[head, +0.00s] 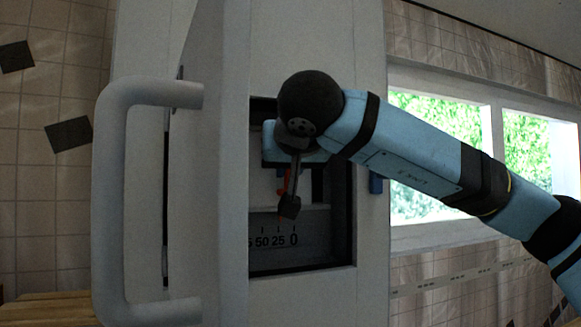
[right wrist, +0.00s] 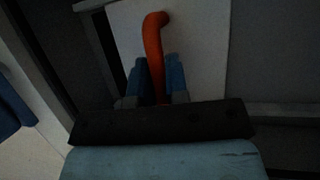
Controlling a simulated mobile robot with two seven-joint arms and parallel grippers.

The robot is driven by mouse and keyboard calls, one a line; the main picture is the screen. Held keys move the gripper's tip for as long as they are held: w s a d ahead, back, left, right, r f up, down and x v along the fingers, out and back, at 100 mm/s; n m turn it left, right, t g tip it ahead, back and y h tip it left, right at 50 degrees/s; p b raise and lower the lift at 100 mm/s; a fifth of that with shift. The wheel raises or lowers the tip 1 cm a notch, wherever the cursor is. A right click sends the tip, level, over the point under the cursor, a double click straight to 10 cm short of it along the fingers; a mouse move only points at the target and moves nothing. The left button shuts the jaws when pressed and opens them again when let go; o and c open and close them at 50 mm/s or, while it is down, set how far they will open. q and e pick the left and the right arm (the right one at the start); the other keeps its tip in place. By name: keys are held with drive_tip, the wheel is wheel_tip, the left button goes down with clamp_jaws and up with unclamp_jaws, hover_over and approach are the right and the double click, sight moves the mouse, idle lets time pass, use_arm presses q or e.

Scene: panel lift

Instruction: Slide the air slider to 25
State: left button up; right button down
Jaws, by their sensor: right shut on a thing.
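The air slider's red handle (head: 281,184) shows in a recessed opening, partly hidden behind my right wrist and gripper. In the right wrist view, the handle (right wrist: 154,42) is a curved orange-red bar standing before a white plate (right wrist: 200,45). My right gripper's blue fingers (right wrist: 158,80) lie on both sides of the bar and are shut on it. The scale (head: 272,241) below reads 50, 25 and 0 from left to right, with another number partly cut off at the left. The red part stands roughly above the 25 mark; the exact reading is unclear. My left gripper is not in view.
A large grey bar handle (head: 112,190) sticks out at the left, in front of the panel. The opening's dark frame closely surrounds the slider. Windows (head: 430,150) lie beyond my arm.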

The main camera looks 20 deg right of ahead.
drive_tip(key=c, duration=1.1)
unclamp_jaws()
drive_tip(key=shift+d, duration=0.1)
drive_tip(key=shift+c, duration=0.2)
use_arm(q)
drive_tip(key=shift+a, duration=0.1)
use_arm(e)
drive_tip(key=shift+a, duration=0.2)
